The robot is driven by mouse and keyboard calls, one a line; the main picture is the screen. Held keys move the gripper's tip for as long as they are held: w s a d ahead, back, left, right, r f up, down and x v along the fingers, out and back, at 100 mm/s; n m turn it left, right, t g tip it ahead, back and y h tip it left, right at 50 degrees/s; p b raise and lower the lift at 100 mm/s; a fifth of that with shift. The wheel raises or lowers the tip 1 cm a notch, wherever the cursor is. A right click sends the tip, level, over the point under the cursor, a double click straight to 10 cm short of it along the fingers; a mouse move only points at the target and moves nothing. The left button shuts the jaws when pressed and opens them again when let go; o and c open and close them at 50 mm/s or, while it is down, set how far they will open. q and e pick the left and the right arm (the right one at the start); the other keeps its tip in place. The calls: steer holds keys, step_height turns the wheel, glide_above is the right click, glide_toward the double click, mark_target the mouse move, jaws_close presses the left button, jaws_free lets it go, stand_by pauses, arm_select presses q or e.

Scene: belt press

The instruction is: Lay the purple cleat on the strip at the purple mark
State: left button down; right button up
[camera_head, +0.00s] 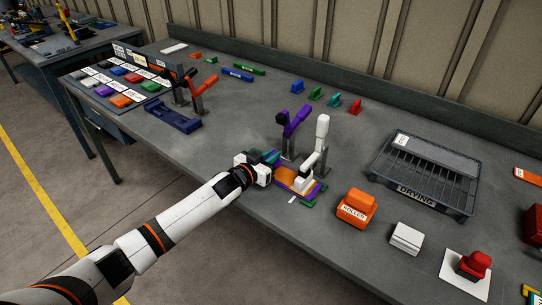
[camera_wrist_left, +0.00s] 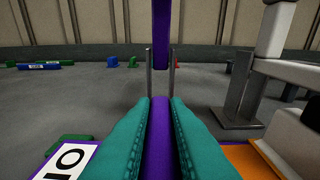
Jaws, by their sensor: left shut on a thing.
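My left gripper (camera_head: 269,157) reaches in over the table's front side, beside the white-handled clamp. In the left wrist view its two teal fingers (camera_wrist_left: 160,112) are closed on the purple cleat (camera_wrist_left: 160,145), a long narrow bar lying lengthwise between them. In the head view the cleat is mostly hidden by the fingers. Just right of and below the gripper lies an orange surface (camera_head: 284,175) with purple edging and green corner pieces; it also shows in the left wrist view (camera_wrist_left: 249,160). I cannot make out the purple mark. My right gripper is not in view.
A purple-handled clamp (camera_head: 294,121) stands behind the gripper and a white-handled clamp (camera_head: 321,128) to its right. An orange roller block (camera_head: 356,208) and a drying rack (camera_head: 423,172) are farther right. Small colored pieces lie along the back. Table between is clear.

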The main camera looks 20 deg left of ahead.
arm_select(q)
steer(key=shift+f+b, duration=0.3)
steer(key=shift+f, duration=0.25)
steer(key=c, duration=1.3)
jaws_free()
steer(key=shift+c, duration=0.2)
steer(key=v, duration=1.2)
steer(key=shift+s+f, duration=0.1)
